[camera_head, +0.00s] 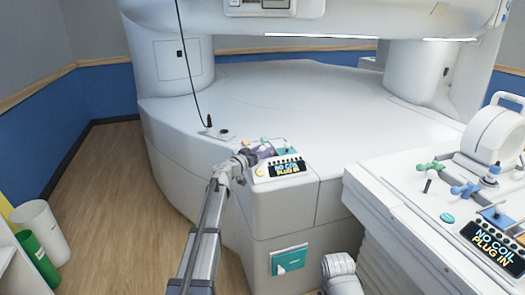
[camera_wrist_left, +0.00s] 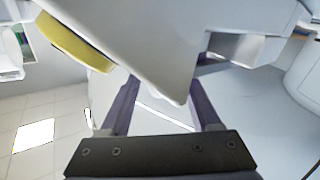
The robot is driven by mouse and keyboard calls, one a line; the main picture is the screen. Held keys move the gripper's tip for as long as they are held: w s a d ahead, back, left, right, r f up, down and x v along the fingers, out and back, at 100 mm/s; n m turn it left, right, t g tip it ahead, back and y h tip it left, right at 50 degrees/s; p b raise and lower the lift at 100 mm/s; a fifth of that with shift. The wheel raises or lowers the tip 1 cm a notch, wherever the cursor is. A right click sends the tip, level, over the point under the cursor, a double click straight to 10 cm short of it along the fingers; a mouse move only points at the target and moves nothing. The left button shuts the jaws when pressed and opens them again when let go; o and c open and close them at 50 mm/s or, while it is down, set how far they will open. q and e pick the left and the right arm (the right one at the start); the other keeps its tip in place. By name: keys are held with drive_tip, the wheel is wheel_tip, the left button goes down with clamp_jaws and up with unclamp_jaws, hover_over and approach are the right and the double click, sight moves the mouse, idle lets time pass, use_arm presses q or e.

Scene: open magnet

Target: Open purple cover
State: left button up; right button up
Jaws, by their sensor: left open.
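A small purple patch (camera_head: 263,150) shows on the console corner of the magnet's white table, beside a teal piece (camera_head: 287,152). It appears to be the purple cover, partly hidden by my left gripper (camera_head: 246,158), which is right at its left side. I cannot tell whether they touch. In the left wrist view my left gripper (camera_wrist_left: 162,105) is open, its two purplish fingers apart. A pale grey body with a yellow part (camera_wrist_left: 72,42) fills the upper picture and hides what lies beyond.
A display panel (camera_head: 286,168) reading "NO COIL PLUG IN" sits just right of the gripper. A black cable (camera_head: 190,75) hangs down to the white table (camera_head: 300,90). A patient bed (camera_head: 390,205) with a second display stands at right.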

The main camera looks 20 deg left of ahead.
use_arm(q)
drive_tip(key=shift+c, duration=0.3)
clamp_jaws()
idle(1.1)
